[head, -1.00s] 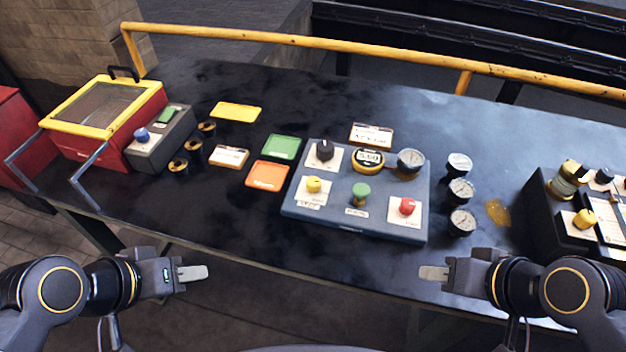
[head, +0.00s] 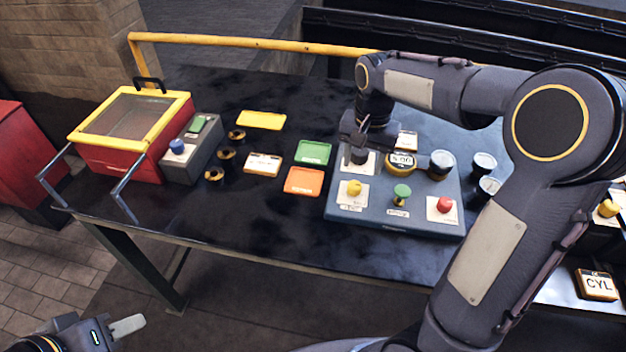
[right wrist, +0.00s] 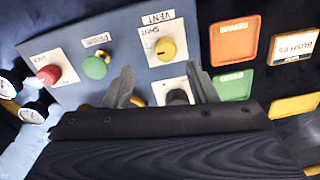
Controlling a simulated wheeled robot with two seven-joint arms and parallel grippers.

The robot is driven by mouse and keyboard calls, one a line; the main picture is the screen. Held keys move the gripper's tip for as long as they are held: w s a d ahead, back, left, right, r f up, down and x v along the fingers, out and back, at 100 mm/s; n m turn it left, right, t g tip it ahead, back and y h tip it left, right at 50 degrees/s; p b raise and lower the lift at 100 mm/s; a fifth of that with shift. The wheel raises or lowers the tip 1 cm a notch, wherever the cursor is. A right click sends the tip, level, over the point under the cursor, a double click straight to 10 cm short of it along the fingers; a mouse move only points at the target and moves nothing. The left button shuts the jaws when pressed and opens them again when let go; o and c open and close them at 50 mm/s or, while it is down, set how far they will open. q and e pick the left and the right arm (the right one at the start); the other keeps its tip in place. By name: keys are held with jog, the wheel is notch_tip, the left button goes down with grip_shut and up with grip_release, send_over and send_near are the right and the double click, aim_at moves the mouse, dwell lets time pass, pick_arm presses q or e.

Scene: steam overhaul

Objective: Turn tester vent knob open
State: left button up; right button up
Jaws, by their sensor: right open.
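The tester (head: 345,216) is a blue-grey box on the dark bench. Its yellow knob (head: 354,187) stands at the front left on a white plate. In the right wrist view this yellow knob (right wrist: 165,49) has a VENT label (right wrist: 155,19) beside it, and its pointer mark shows. My right gripper (head: 352,154) is open over the back left of the tester, at the black knob (head: 360,157). In the right wrist view the black knob (right wrist: 177,97) shows between the open fingers (right wrist: 160,85), partly hidden; contact is unclear. My left gripper (head: 127,326) is low at the bottom left, away from the bench, its opening unclear.
A green knob (head: 401,194) and a red knob (head: 445,205) stand along the tester's front. Gauges (head: 441,164) are at its right. Orange (head: 304,181) and green (head: 313,152) trays lie left of it. A red box with yellow lid (head: 135,115) stands far left.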

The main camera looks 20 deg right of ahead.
aim_at(355, 185)
jog(key=shift+w+a+f, duration=0.25)
jog(key=shift+w+a, duration=0.05)
jog(key=shift+w, duration=0.25)
jog(key=shift+f, duration=0.3)
notch_tip(355, 185, down, 7)
jog(key=shift+f, duration=0.1)
jog(key=c, duration=1)
